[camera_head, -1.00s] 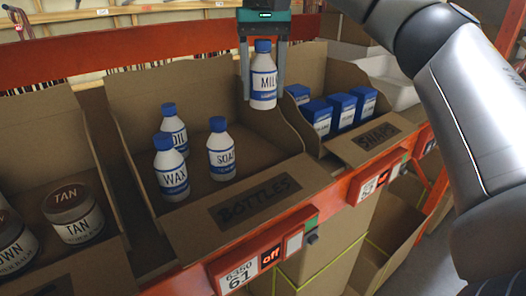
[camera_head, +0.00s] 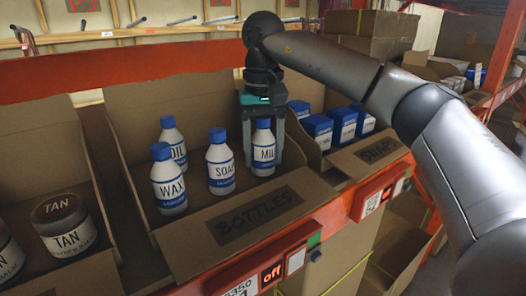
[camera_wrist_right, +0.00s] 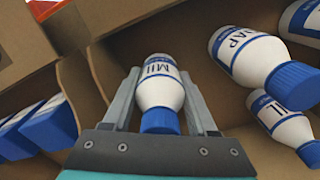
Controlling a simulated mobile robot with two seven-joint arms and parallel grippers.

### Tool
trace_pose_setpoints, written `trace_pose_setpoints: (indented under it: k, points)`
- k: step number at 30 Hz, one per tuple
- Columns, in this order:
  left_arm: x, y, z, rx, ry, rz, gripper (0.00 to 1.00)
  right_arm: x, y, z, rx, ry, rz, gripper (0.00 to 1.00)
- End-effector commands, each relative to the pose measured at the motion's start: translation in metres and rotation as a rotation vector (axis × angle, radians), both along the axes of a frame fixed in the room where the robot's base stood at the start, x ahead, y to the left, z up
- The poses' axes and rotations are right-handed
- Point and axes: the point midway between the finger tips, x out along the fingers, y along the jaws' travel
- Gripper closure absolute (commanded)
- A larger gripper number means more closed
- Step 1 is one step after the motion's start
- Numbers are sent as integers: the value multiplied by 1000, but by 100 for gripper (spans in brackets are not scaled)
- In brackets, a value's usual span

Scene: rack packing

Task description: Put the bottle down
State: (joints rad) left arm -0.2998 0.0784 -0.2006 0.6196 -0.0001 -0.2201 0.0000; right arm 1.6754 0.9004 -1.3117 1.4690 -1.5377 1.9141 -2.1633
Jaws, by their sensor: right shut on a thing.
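A white bottle with a blue cap and a label reading MIL (camera_head: 263,152) is between the fingers of my right gripper (camera_head: 263,135), inside the box marked BOTTLES (camera_head: 262,216). It is upright beside the SOAP bottle (camera_head: 221,165). In the right wrist view the MIL bottle (camera_wrist_right: 160,90) sits between both fingers of the right gripper (camera_wrist_right: 163,100), which is shut on it. Whether its base touches the box floor I cannot tell. The WAX bottle (camera_head: 168,183) and the OIL bottle (camera_head: 173,142) stand further left in the same box. My left gripper is not in view.
The box marked SOAPS (camera_head: 378,150) on the right holds several blue and white cartons (camera_head: 342,126). A box on the left holds TAN jars (camera_head: 64,224). Cardboard walls stand close on the bottle's right. An orange shelf rail (camera_head: 330,222) runs along the front.

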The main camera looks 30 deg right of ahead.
Motion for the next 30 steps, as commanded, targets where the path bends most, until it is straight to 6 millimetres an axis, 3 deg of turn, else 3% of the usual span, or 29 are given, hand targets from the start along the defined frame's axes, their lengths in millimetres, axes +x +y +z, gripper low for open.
trace_pose_setpoints:
  k: [5,6,8,20,24,30]
  points:
    - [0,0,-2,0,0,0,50,0,0,-4,0,0,1,100]
    - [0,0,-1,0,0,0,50,0,0,-3,0,0,0,37]
    - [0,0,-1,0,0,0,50,0,0,-3,0,0,0,30]
    - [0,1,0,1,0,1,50,0,0,7,1,-1,1,29]
    - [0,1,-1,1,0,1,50,1,1,33,3,-3,2,29]
    - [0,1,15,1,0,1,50,1,0,77,-1,-3,0,29]
